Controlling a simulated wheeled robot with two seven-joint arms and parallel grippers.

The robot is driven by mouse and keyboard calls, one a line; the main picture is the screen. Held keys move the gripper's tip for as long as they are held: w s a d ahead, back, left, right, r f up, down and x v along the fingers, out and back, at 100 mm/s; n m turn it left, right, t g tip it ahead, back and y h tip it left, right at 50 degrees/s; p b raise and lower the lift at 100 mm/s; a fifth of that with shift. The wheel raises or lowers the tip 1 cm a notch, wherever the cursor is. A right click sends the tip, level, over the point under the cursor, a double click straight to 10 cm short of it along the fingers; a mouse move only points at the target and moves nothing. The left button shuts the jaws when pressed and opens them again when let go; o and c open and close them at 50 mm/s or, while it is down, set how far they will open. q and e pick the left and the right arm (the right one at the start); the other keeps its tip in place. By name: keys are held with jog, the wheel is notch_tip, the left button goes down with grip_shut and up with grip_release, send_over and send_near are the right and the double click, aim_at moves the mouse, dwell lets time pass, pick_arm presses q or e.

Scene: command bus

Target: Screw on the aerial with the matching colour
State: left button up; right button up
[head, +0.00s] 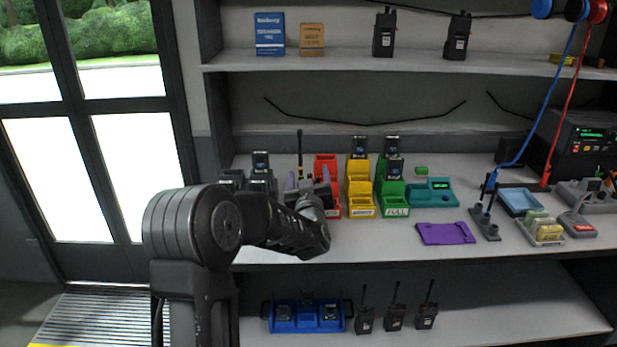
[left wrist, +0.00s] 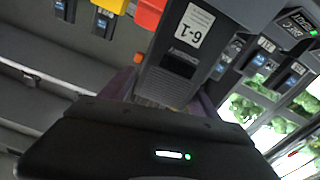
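My left gripper (head: 308,187) is at the middle of the counter, partly hidden by my own arm. In the left wrist view, a dark grey radio (left wrist: 172,85) with a white "6-1" label sits between its purple-edged fingers, which appear closed on it. An orange knob shows beside the radio. In the head view, a thin black aerial with a yellow band (head: 300,152) rises just above the gripper; I cannot tell whether it is joined to the radio. A dark stand (head: 485,224) with thin upright pieces, likely aerials, is at the right. My right gripper is out of view.
Red (head: 326,164), yellow (head: 361,188) and green (head: 392,190) bins stand close to the gripper, some holding dark devices. A purple mat (head: 445,233) lies bare on the counter. A blue tray (head: 520,201) and hanging cables are at the right. Radios stand on the shelf below.

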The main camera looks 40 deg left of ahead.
pick_arm(q)
jog(key=o, duration=0.3)
jog(key=shift+r+p, duration=0.4)
jog(key=shift+p, duration=0.1)
jog(key=shift+r+p, duration=0.35)
jog(key=shift+p, duration=0.05)
jog(key=b+v, duration=0.2)
jog(key=v, duration=1)
jog(key=shift+f, duration=0.1)
